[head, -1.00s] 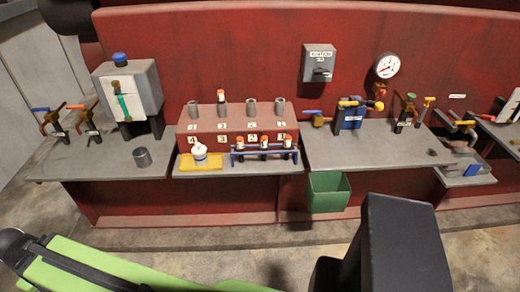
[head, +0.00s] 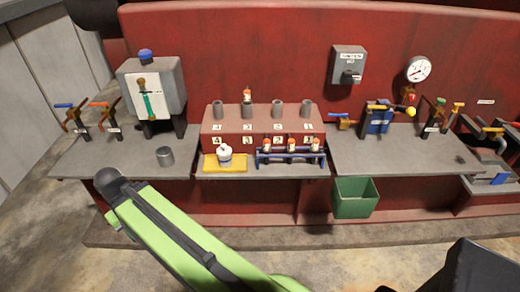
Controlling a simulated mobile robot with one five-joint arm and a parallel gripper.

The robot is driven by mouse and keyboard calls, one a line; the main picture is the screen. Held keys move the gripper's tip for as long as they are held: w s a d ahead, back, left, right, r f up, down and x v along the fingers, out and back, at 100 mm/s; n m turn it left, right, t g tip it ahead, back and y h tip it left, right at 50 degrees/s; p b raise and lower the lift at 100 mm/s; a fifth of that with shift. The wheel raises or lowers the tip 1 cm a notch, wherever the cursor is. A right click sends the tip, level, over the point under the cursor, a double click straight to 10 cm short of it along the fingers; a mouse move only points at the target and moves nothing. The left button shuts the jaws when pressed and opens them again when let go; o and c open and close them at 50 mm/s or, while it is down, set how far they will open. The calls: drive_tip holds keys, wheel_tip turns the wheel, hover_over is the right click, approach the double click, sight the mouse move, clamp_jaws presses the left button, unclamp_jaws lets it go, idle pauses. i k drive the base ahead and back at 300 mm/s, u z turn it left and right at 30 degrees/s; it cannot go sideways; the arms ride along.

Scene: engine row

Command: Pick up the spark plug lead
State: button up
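Several small white parts with orange-red tops may be the spark plug leads; they are too small to identify for sure. Three of them, such as the middle one (head: 291,146), stand in a blue rack (head: 263,160) in front of the red block (head: 228,141). Another one (head: 247,96) stands upright at the second of the grey cylinders along the block's top. My green arm link shows at lower left to centre, below the bench. My gripper's fingers are not in view, so I cannot see whether they hold anything.
A white container (head: 225,154) stands on a yellow tray (head: 241,167) left of the rack. A green bin (head: 355,198) hangs below the right bench top (head: 385,155). Levers and valves stand at both sides.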

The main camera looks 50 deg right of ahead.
sight(266, 150)
drive_tip(key=u, duration=0.05)
drive_tip(key=i, duration=0.9)
drive_tip(key=z, duration=0.1)
